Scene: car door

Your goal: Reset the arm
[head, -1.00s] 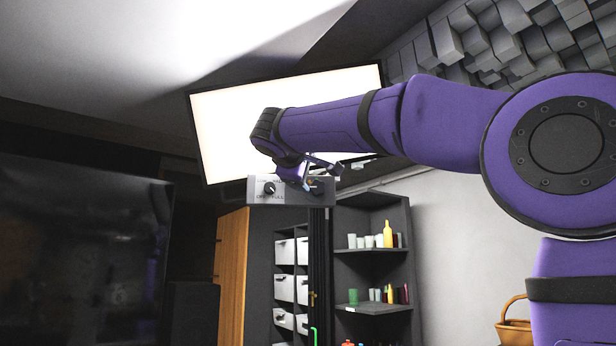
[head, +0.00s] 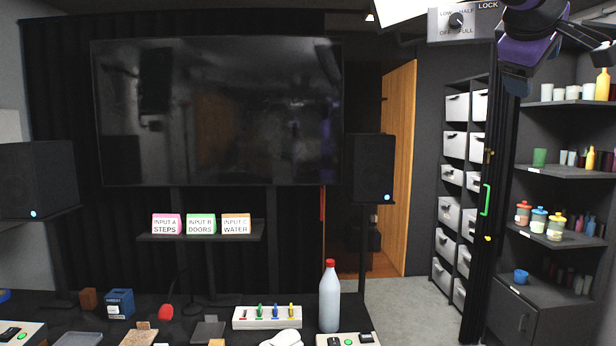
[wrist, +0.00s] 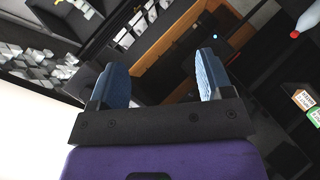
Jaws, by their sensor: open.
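My purple arm and gripper (head: 580,38) show at the top right corner of the head view, beside a grey knob panel (head: 462,22) marked OFF, LOW, HALF, FULL. In the wrist view my gripper (wrist: 164,80) has its two blue-padded fingers wide apart with nothing between them. Most of the arm is outside the head view.
A dark table (head: 255,342) in front holds a white-and-red bottle (head: 329,298), a white switch strip (head: 267,317) and small items. A large screen (head: 217,112), a speaker (head: 372,168) and shelves (head: 560,172) stand behind. Open floor (head: 415,300) shows at the centre right.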

